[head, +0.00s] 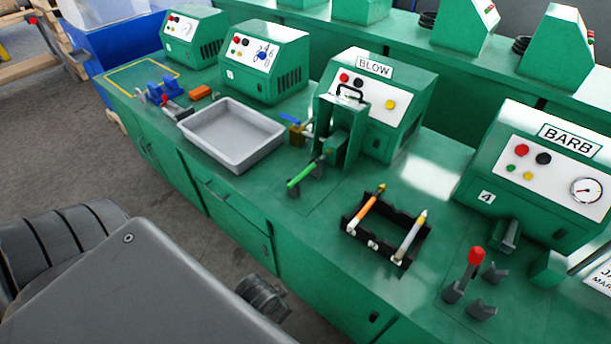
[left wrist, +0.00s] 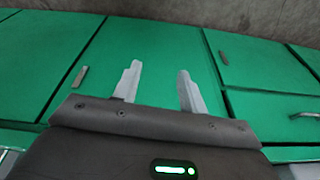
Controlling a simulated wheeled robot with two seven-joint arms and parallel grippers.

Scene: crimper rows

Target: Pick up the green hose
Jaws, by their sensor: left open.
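A bright green rod-like piece (head: 301,175), the only hose-like green thing I see, sticks out toward the front from the fixture of the BLOW machine (head: 372,100). Its far end is hidden at the fixture, so I cannot tell how it is held. My left gripper (left wrist: 160,78) is open and empty in the left wrist view, with green cabinet fronts and the floor behind its fingers. The green piece is not in that view. My right gripper is in neither view.
A black rack (head: 352,229) holds an orange hose (head: 365,212) and a whitish one (head: 411,237). A grey tray (head: 235,160) lies left of the green piece. The BARB machine (head: 548,165) and a red-knobbed lever (head: 476,257) stand right. The bench's front edge has closed cabinets below.

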